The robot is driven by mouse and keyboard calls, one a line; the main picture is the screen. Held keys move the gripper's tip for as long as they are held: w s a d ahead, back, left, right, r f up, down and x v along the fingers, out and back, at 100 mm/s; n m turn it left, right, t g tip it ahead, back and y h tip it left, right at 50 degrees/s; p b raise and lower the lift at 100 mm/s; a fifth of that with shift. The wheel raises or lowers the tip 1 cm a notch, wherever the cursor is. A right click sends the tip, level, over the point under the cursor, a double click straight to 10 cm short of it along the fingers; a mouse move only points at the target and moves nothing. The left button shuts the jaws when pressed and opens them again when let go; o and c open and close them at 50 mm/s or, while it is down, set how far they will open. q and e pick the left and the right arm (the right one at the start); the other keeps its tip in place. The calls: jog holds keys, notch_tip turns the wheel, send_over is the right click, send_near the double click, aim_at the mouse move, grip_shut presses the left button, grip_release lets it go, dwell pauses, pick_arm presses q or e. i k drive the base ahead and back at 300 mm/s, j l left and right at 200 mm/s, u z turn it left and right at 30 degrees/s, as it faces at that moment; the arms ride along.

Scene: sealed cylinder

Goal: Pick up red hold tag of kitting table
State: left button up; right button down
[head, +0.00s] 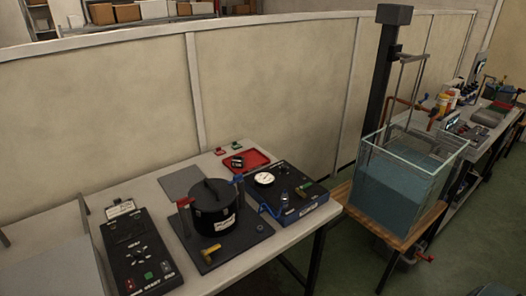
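A small red item (220,151), perhaps the red hold tag, lies near the back edge of the near table (150,187), behind a red tray (257,158). A small green item (236,146) is just right of it. Both are too small for me to read any marking. I cannot tell from this view whether this table is the kitting table. Neither of my grippers is in view.
A black lidded pot (214,207) on a dark plate, a black panel device (140,250) and a blue-edged gauge box (290,190) stand in front. A glass water tank (400,180) stands right. A partition wall (270,85) rises behind.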

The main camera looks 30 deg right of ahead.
aim_at(219, 152)
jog(key=l+z, duration=0.1)
jog(key=z, duration=1.4)
jog(key=i+j, duration=0.1)
jog(key=i, duration=0.55)
jog(key=i+j, duration=0.1)
jog(key=i, duration=0.5)
